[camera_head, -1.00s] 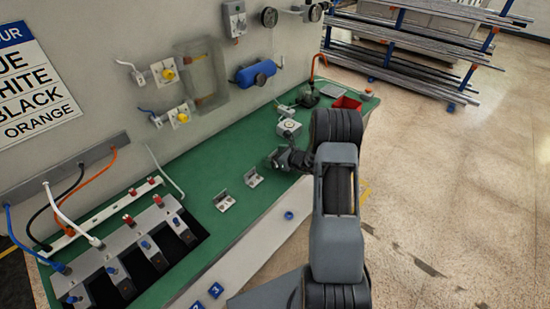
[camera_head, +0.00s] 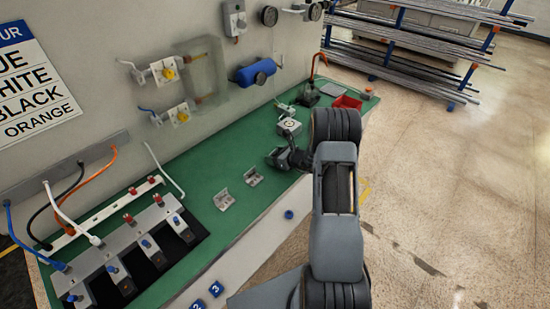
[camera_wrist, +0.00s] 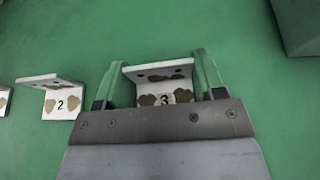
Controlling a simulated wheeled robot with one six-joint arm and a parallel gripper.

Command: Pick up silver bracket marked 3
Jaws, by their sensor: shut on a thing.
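The silver bracket marked 3 (camera_wrist: 160,84) sits between the two fingers of my gripper (camera_wrist: 158,88) in the wrist view, with its number facing the camera. My gripper is shut on it, one finger at each side. The bracket appears at or close to the green surface; I cannot tell whether it touches. In the head view my gripper (camera_head: 276,158) is over the green bench, and the bracket there is hidden or too small to make out. A like bracket marked 2 (camera_wrist: 62,100) stands to the left, apart from my gripper.
In the head view two silver brackets stand left of my gripper, one nearer it (camera_head: 252,177) and one farther left (camera_head: 224,199). A grey device (camera_head: 289,127) and a red bin (camera_head: 347,103) lie beyond. The green bench (camera_head: 205,178) is clear between the brackets and the wall.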

